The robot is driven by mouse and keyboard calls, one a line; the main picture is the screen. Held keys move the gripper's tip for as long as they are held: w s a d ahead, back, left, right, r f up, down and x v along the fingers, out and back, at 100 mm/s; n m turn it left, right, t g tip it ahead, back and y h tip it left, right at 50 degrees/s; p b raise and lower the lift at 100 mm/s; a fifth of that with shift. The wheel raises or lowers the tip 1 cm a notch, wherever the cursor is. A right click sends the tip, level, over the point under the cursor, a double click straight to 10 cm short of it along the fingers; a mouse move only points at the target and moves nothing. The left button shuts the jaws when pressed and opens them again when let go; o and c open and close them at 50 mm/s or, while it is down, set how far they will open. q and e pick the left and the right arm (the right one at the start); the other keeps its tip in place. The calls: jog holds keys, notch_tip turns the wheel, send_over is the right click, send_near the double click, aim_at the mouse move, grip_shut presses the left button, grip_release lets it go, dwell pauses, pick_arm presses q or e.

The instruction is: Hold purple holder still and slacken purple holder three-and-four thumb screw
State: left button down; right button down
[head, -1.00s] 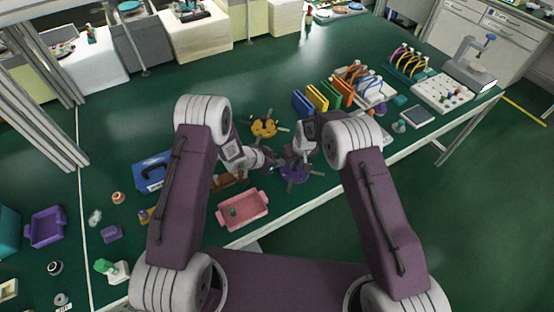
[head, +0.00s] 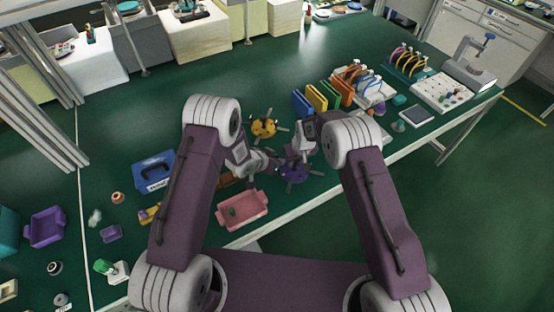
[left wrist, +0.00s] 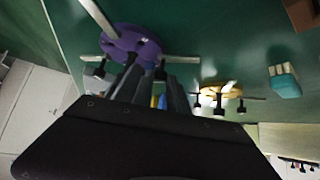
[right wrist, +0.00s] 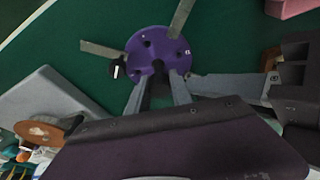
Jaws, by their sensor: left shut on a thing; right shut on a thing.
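The purple holder (head: 292,173) is a round disc with metal bars, lying on the green bench top. Its disc shows in the left wrist view (left wrist: 132,44) and the right wrist view (right wrist: 160,48). Black thumb screws stand by its bars; one shows in the right wrist view (right wrist: 117,70), and two in the left. My left gripper (head: 274,166) is shut at the holder's side. My right gripper (right wrist: 159,80) is shut at its far rim. The fingers hide the contacts, so I cannot tell which grips a screw and which the body.
A yellow holder (head: 263,128) stands just beyond. A pink tray (head: 243,210) lies near the front edge, left of the purple holder. Coloured upright boards (head: 322,97) stand behind to the right. A blue box (head: 155,170) is farther left. The bench behind is largely clear.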

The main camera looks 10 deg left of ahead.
pick_arm(q)
jog(key=c, duration=1.6)
grip_release()
jog(key=v, duration=1.2)
jog(key=shift+a, duration=0.1)
